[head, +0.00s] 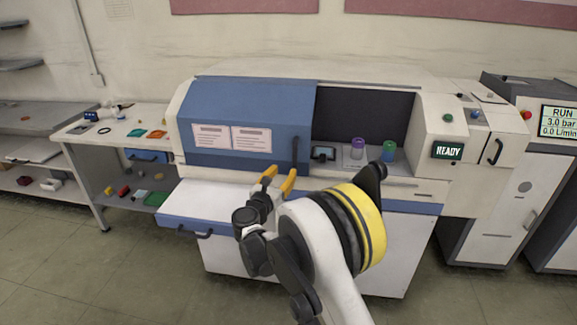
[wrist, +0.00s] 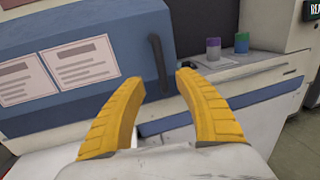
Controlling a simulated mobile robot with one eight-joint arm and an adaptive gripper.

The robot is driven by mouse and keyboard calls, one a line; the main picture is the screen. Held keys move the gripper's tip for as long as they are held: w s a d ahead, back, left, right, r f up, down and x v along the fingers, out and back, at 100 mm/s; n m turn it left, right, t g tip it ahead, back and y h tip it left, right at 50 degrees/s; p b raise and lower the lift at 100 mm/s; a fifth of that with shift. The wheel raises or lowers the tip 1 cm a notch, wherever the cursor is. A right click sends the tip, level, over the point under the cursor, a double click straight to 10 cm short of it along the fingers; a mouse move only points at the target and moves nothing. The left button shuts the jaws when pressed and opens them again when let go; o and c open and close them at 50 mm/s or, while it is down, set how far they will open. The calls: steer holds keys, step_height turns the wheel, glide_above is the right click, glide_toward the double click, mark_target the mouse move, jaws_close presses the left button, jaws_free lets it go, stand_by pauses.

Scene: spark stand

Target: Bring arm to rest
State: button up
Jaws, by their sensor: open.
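My gripper (head: 279,180) has yellow fingers that are spread apart with nothing between them. In the head view it is in front of the white and blue machine (head: 365,195), by the lower edge of its blue door (head: 250,95). My arm reaches up from the bottom of the picture and is bent. In the wrist view my gripper (wrist: 160,85) points at the machine front, with the dark door handle (wrist: 160,62) seen beyond the gap between the fingertips. I cannot tell how close the fingertips are to the machine.
A purple-topped container (head: 357,148) and a green-topped one (head: 389,151) stand in the machine's open bay. A blue-edged drawer (head: 190,219) juts out at the left. A side table (head: 85,130) holds small parts. A cabinet showing RUN (head: 560,122) stands at right. Floor is clear in front.

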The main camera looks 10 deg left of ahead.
steer(key=shift+s+a, duration=0.1)
steer(key=shift+s, duration=0.4)
steer(key=s+d+r+n+t+y, duration=0.1)
steer(key=d+r+n+y, duration=0.2)
steer(key=r+n, duration=0.6)
steer(key=s+d+r+n+t+y, duration=0.1)
steer(key=d+r+n+y, duration=0.4)
steer(key=r, duration=0.8)
steer(key=s+d+r+n+g+y, duration=0.1)
steer(key=s+d+r+n+g, duration=0.15)
steer(key=s+n, duration=0.4)
steer(key=s+d+f+n+g+h, duration=0.2)
steer(key=s+d+f+n, duration=0.4)
steer(key=s, duration=0.5)
steer(key=s+d+f+n+g+h, duration=0.1)
steer(key=s+d+f+n+g, duration=0.3)
steer(key=s+d, duration=0.6)
steer(key=s+d+f+n+g+h, duration=0.2)
steer(key=s+d+f+n+g, duration=0.2)
steer(key=s+d+f+n, duration=0.3)
steer(key=s+d+f, duration=0.1)
steer(key=s, duration=0.3)
steer(key=shift+s+f+n+h, duration=0.25)
steer(key=shift+s+n+h, duration=0.05)
steer(key=shift+s+n, duration=0.1)
